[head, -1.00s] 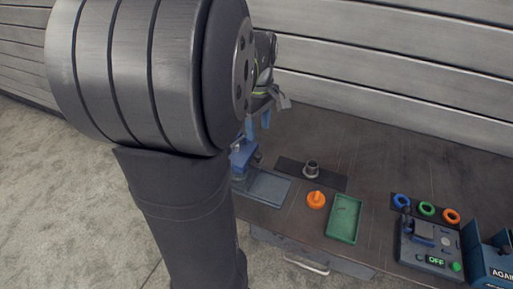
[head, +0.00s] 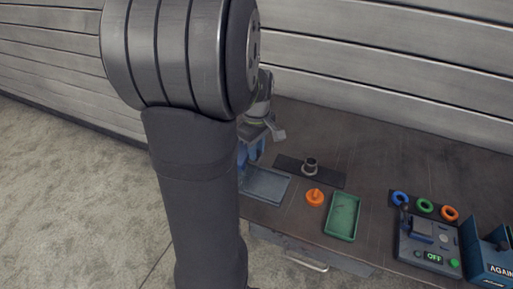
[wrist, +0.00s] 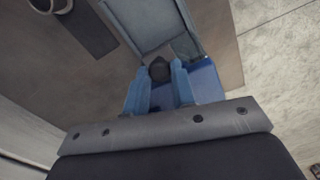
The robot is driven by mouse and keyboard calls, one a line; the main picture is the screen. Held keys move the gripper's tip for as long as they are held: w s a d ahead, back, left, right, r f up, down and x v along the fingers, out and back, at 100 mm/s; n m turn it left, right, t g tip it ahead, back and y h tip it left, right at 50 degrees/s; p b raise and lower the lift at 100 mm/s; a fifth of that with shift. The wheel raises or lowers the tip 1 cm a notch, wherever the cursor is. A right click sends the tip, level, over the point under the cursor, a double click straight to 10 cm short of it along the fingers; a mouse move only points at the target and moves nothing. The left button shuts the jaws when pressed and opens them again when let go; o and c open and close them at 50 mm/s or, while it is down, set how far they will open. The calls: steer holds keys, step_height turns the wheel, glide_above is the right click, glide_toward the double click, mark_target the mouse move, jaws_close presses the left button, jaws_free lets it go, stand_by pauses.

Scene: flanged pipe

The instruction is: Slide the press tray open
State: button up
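The press tray (head: 266,186) is a shallow blue-grey tray on the bench, just right of my arm in the head view. In the wrist view the tray (wrist: 150,18) lies at the top, beyond a dark round knob (wrist: 159,68). My gripper (wrist: 160,77) has its two blue fingers apart, with the knob at the gap between their tips. I cannot see clear contact on the knob. Blue press parts (wrist: 206,82) show beside the right finger. In the head view my arm hides most of the press, and my gripper (head: 257,148) is partly visible above the tray.
Coloured rings (head: 426,205), a control box reading OFF (head: 428,243) and a blue bin (head: 490,255) are farther right.

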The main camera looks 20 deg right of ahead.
jaws_close()
steer(key=s+d, duration=0.7)
steer(key=shift+s+d, duration=0.35)
steer(key=shift+d, duration=0.05)
steer(key=o, duration=0.6)
jaws_free()
steer(key=shift+r, duration=0.1)
step_height(320, 180, up, 17)
steer(key=shift+r, duration=0.1)
steer(key=shift+s+a, duration=0.1)
